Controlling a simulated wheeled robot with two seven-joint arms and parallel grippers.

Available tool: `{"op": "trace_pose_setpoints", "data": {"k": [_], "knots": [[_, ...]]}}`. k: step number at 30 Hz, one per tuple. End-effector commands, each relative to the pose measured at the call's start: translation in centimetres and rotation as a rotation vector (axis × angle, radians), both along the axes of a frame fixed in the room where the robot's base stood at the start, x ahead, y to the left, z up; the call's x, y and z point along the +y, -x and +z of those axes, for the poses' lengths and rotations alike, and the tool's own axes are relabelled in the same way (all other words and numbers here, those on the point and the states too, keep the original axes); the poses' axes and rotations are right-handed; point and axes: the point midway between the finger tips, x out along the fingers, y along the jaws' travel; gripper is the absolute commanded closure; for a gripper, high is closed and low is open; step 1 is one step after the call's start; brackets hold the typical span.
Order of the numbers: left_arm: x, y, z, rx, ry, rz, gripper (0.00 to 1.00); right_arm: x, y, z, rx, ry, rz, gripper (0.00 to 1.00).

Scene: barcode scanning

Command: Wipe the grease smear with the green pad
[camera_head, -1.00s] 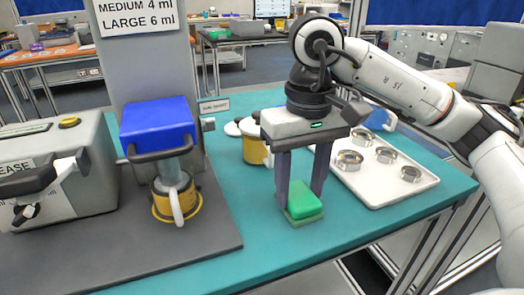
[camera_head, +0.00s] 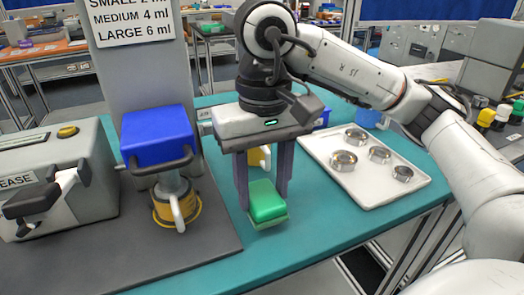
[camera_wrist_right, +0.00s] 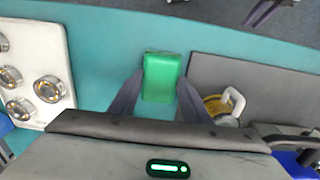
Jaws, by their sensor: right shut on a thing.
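The green pad (camera_head: 267,203) is a block with a lighter underside, between the fingertips of my right gripper (camera_head: 265,190). That gripper is shut on it and points down over the teal table (camera_head: 320,215), to the right of the dark grey mat. I cannot tell whether the pad touches the table. In the right wrist view the pad (camera_wrist_right: 163,78) sits between the fingertips. I cannot make out a grease smear in any view. Dark fingers, seemingly of my left gripper (camera_wrist_right: 268,12), show at the top edge of the right wrist view; their opening is unclear.
A white tray (camera_head: 388,189) with several metal rings lies right of my gripper. The dark grey mat (camera_head: 150,250) bears a blue-topped press (camera_head: 157,135) over a yellow-banded cup (camera_head: 178,210). A grey grease machine (camera_head: 60,165) stands left. A yellow container (camera_head: 259,158) is partly hidden behind my gripper.

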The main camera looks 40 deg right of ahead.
Motion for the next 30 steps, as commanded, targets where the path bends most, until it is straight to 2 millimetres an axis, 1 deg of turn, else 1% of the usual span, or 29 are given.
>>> {"op": "trace_pose_setpoints", "data": {"k": [1, 3, 12, 15, 22, 30], "knots": [[0.0, -0.1, 0.8, -0.001, 0.002, 0.001, 0.69, -0.1, 0.0, 1.0, -0.001, 0.000, -0.001, 0.78], [0.0, -0.1, 1.2, -0.001, 0.004, 0.005, 0.69, -0.1, 0.0, 1.6, -0.002, 0.000, -0.002, 0.78], [0.5, 0.2, 2.5, 0.008, 0.006, 0.018, 0.69, -0.3, 0.1, 4.3, -0.002, 0.000, -0.007, 0.78], [0.7, 0.4, 2.6, 0.013, 0.004, 0.022, 0.69, -0.3, 0.2, 4.9, -0.001, 0.000, -0.008, 0.78], [1.3, 0.6, 2.4, 0.012, -0.005, 0.025, 0.69, -0.3, 0.2, 4.9, -0.001, 0.000, -0.008, 0.78], [1.4, 0.8, 2.2, 0.018, -0.007, 0.024, 0.69, -0.3, 0.2, 4.9, -0.002, 0.000, -0.008, 0.78]]}}
